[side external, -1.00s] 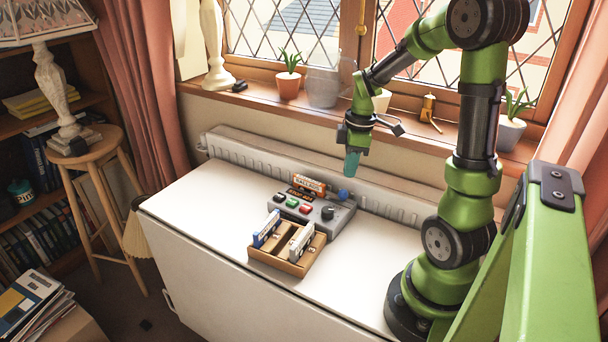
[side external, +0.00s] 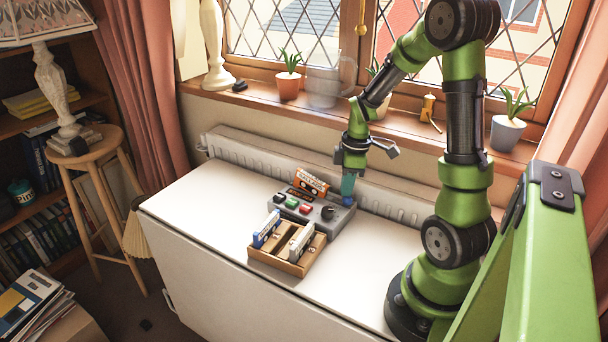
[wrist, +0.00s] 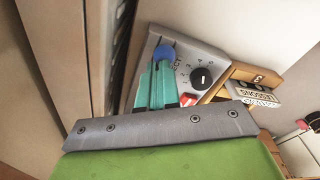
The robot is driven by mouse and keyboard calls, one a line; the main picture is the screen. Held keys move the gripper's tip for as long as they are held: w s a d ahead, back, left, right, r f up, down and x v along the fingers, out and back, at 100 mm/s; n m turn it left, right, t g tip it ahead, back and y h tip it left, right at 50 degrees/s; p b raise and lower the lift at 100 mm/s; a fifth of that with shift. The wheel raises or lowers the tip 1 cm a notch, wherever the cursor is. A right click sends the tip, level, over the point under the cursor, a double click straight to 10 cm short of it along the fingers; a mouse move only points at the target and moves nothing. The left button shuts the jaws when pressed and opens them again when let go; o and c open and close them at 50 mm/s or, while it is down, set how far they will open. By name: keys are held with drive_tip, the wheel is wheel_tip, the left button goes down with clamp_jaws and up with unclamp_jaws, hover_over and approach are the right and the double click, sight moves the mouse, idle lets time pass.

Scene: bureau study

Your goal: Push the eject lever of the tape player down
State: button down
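The grey tape player (side external: 318,212) stands on the white cabinet top, with red and green buttons and a black dial. Its eject lever has a blue knob (side external: 349,202) at the right end. In the side view my gripper (side external: 348,190) points down with its teal fingers together, right at the knob. In the wrist view the fingertips (wrist: 156,68) reach the blue knob (wrist: 164,53); exact contact is hard to tell. An orange cassette (side external: 312,182) stands raised and tilted at the back of the player.
A wooden tray (side external: 290,268) with two upright cassettes sits in front of the player. A white radiator (side external: 245,151) and the windowsill with plant pots (side external: 288,86) are close behind. The cabinet top is clear at the left.

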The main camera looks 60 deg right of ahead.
drive_tip(key=shift+w+a, duration=0.1)
drive_tip(key=shift+w, duration=0.05)
drive_tip(key=shift+s+d+r, duration=0.25)
drive_tip(key=shift+s+d, duration=0.15)
drive_tip(key=shift+s, duration=0.3)
drive_tip(key=shift+s+d+r, duration=0.25)
drive_tip(key=shift+s+d, duration=0.15)
drive_tip(key=shift+s, duration=0.3)
drive_tip(key=shift+r, duration=0.1)
wheel_tip(320, 180, up, 17)
drive_tip(key=s, duration=0.1)
drive_tip(key=shift+s+d, duration=0.25)
drive_tip(key=shift+d, duration=0.15)
drive_tip(key=shift+f, duration=0.2)
